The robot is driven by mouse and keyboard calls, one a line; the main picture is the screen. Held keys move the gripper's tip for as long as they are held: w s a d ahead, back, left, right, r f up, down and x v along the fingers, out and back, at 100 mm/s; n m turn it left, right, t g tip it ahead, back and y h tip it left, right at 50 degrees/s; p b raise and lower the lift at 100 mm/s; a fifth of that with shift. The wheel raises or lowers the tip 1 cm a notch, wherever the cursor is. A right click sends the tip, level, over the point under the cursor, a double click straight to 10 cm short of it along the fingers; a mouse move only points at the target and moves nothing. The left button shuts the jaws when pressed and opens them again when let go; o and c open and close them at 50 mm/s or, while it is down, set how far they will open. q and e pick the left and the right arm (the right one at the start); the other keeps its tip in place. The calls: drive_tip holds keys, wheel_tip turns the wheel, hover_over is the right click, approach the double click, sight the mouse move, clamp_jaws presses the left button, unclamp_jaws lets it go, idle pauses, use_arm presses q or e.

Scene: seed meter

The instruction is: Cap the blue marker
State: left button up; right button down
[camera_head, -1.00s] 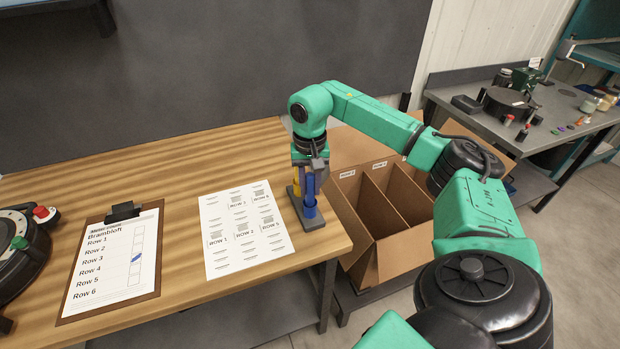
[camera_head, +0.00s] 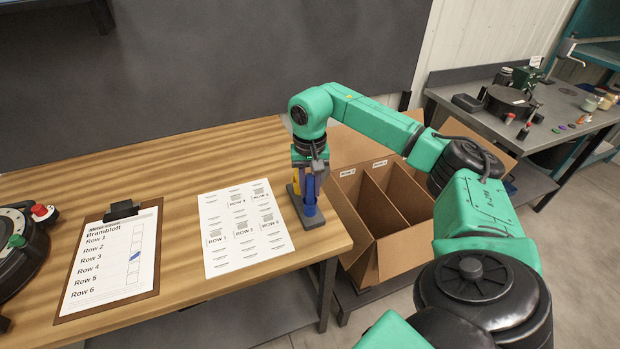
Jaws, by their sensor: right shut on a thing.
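The blue marker (camera_head: 309,189) stands upright at a small dark stand (camera_head: 314,222) near the right end of the wooden table. My right gripper (camera_head: 310,174) points down and is shut on the marker from above. A blue cap-like piece (camera_head: 310,210) shows at the marker's lower end, on the stand. Whether the marker is fully seated in it I cannot tell. A yellow marker (camera_head: 296,185) stands beside it in the same stand, partly hidden by the gripper. My left gripper is not in view.
A sheet with row labels (camera_head: 218,262) lies left of the stand. A clipboard (camera_head: 150,284) and a round dark device (camera_head: 30,262) are farther left. An open cardboard box (camera_head: 400,255) with dividers stands just right of the table.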

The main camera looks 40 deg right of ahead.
drive_tip(key=shift+f, duration=0.2)
drive_tip(key=c, duration=0.6)
unclamp_jaws()
wheel_tip(320, 180, up, 9)
drive_tip(key=shift+w+f+b, duration=0.1)
drive_tip(key=shift+b, duration=0.5)
wheel_tip(320, 180, up, 6)
drive_tip(key=p, duration=0.3)
